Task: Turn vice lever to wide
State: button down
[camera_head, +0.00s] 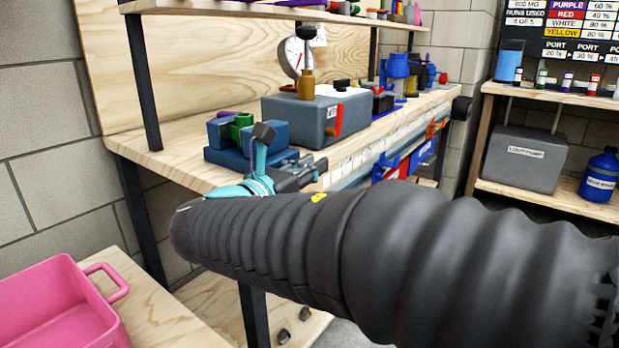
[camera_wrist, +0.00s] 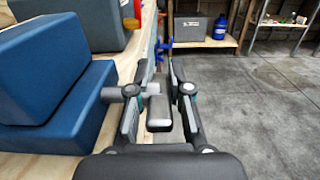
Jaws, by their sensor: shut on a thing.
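The blue vice (camera_head: 232,160) stands at the near end of the wooden bench, with a green piece (camera_head: 238,127) between its jaws. In the wrist view its blue blocks (camera_wrist: 45,90) fill the left side. My gripper (camera_head: 305,172) is beside the vice's front side, partly hidden by my arm in the head view. In the wrist view my gripper (camera_wrist: 159,85) is shut around the grey vice lever (camera_wrist: 159,110), which shows between the two fingers. The exact contact and the lever's setting are hard to make out, and the lever is hidden in the head view.
A grey box (camera_head: 300,118) with a red lever (camera_head: 339,120) stands just behind the vice. Blue and red bins (camera_head: 420,155) hang along the bench front. A pink crate (camera_head: 60,310) sits at lower left. Open floor (camera_wrist: 255,120) lies right of my gripper.

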jog(key=shift+t+h+b, duration=0.6)
jog(key=shift+t+h, duration=0.1)
jog(key=shift+t, duration=0.3)
jog(key=shift+r, duration=0.2)
jog(key=c, duration=1.1)
grip_release()
jog(key=shift+f, duration=0.1)
jog(key=v, duration=1.2)
jog(key=shift+f, duration=0.15)
